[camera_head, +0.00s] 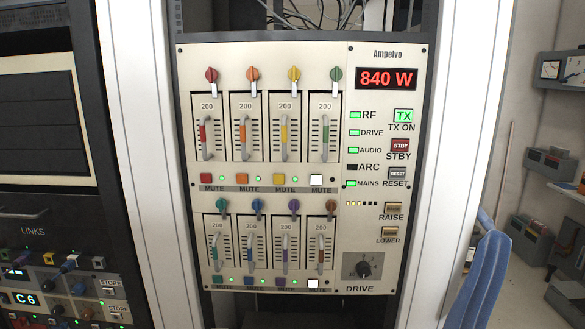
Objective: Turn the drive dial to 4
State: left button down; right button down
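The drive dial (364,269) is a small black round knob on a dark grey square plate. It sits at the bottom right of the cream Ampelvo panel (342,200), above the word DRIVE. The pointer seems to face roughly upward, but the scale marks are too small to read. The red display (386,78) at the top right of the panel reads 840 W. The green DRIVE lamp (354,132) is lit. Neither of my grippers is in view, and nothing covers the dial.
Coloured knobs and handles in two rows fill the panel's left part. RAISE (392,208) and LOWER (390,232) buttons sit just above the dial. A white rack post (450,150) stands right of the panel. A blue curved shape (481,280) stands at lower right.

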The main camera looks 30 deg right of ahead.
aim_at(363, 271)
jog(key=z, duration=1.4)
